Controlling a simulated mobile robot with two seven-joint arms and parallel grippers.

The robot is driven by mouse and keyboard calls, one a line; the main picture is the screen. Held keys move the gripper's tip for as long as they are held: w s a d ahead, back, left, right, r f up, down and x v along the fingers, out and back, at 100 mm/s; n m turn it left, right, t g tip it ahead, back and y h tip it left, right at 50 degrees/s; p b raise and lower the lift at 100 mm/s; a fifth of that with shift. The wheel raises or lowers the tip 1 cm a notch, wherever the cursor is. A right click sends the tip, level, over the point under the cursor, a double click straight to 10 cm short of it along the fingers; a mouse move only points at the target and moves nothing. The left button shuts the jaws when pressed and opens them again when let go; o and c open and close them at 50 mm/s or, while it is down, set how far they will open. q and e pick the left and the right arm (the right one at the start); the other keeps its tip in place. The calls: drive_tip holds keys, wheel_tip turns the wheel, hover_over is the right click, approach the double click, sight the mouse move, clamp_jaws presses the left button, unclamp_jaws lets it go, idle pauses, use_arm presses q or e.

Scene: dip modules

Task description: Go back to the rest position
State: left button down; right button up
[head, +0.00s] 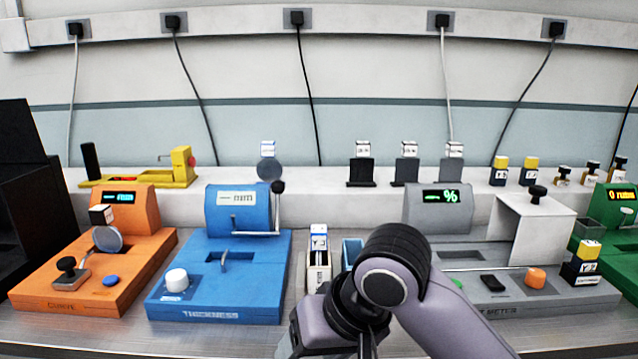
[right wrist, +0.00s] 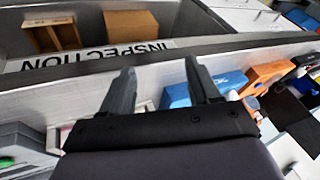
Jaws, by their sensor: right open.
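My right gripper (right wrist: 161,72) is open in the right wrist view, its two dark fingers apart with nothing between them. In the head view my right arm comes in from the bottom right and bends in front of the bench middle. Its fingertips cannot be made out there. The arm partly covers a small blue holder (head: 351,250) and the left part of the grey meter (head: 440,222). A white-topped module stands in a pale holder (head: 318,275) just left of the arm. My left gripper is not in view.
The orange curve device (head: 85,290) and blue thickness device (head: 218,296) stand to the left; a green device (head: 621,250) is at the far right. Several modules stand on the back ledge. The right wrist view shows an inspection bin (right wrist: 95,58) with brown blocks (right wrist: 131,27).

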drive_tip(key=s+d+f+m+t, duration=0.1)
drive_tip(key=s+d+f, duration=0.35)
drive_tip(key=f, duration=0.35)
drive_tip(key=s+d+f, duration=0.3)
drive_tip(key=d+f, duration=0.3)
drive_tip(key=f, duration=0.1)
drive_tip(key=s+d+f+h, duration=0.2)
drive_tip(key=s+d+f, duration=0.1)
drive_tip(key=s+d, duration=0.35)
drive_tip(key=s+d+f+h, duration=0.2)
drive_tip(key=s+d+f, duration=0.2)
drive_tip(key=s+d, duration=0.25)
drive_tip(key=w+a+f+t+y+p, duration=0.1)
drive_tip(key=w+a+t+p, duration=0.1)
drive_tip(key=w+t+p, duration=0.4)
drive_tip(key=shift+w+a+f+y+p, duration=0.2)
drive_tip(key=shift+w+y+p, duration=0.1)
drive_tip(key=shift+w+p, duration=0.45)
drive_tip(key=shift+s, duration=0.1)
